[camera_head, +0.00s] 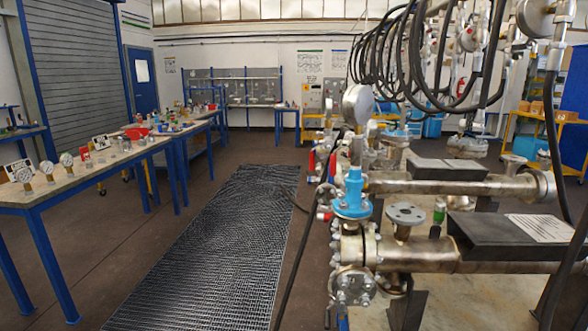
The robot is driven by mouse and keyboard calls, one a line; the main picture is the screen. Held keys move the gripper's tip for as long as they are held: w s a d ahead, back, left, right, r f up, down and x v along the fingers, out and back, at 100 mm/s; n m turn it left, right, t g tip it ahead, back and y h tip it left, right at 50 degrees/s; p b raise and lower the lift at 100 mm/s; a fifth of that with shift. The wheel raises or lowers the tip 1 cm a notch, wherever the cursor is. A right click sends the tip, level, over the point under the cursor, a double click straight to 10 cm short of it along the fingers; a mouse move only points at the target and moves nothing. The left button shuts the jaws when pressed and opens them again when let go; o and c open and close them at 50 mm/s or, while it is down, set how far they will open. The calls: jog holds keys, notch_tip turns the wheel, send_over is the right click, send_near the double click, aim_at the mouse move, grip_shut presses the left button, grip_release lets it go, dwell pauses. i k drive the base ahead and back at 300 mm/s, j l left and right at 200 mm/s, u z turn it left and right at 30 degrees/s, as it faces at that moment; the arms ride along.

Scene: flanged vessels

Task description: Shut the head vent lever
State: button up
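Flanged metal vessels (425,257) lie horizontally on the right, with valves and fittings at their near ends. A blue valve body (352,195) stands on top of the nearest vessel. A small red handle (312,162) and a small red part lower down (327,190) show at the left side of the pipework. I cannot tell which fitting is the head vent lever, nor whether it is open or shut. My gripper is not in view.
Black hoses (405,55) hang over the vessels, and one hose runs down beside them to the floor. A metal floor grating (205,255) leaves a clear aisle to the left. A blue-legged bench (85,180) with gauges and fittings stands at the left.

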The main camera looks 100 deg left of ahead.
aim_at(331, 179)
jog(key=u, duration=2.45)
jog(key=j, duration=0.4)
jog(key=k+j+z, duration=0.1)
jog(key=j, duration=0.3)
jog(key=k+j, duration=0.15)
jog(key=j, duration=0.2)
jog(key=j+z, duration=0.1)
jog(key=j, duration=0.3)
jog(key=j+z, duration=0.4)
jog(key=j, duration=0.55)
jog(key=k+j+z, duration=0.1)
jog(key=j+z, duration=0.25)
jog(key=j, duration=0.55)
jog(key=i+j+z, duration=0.3)
jog(key=j, duration=0.3)
jog(key=i+j+z, duration=0.15)
jog(key=i+j, duration=0.15)
jog(key=i+j+z, duration=0.15)
jog(key=j, duration=0.25)
jog(key=i+j+z, duration=0.15)
jog(key=j, duration=0.25)
jog(key=i+j+z, duration=0.15)
jog(key=j, duration=0.2)
jog(key=k, duration=0.05)
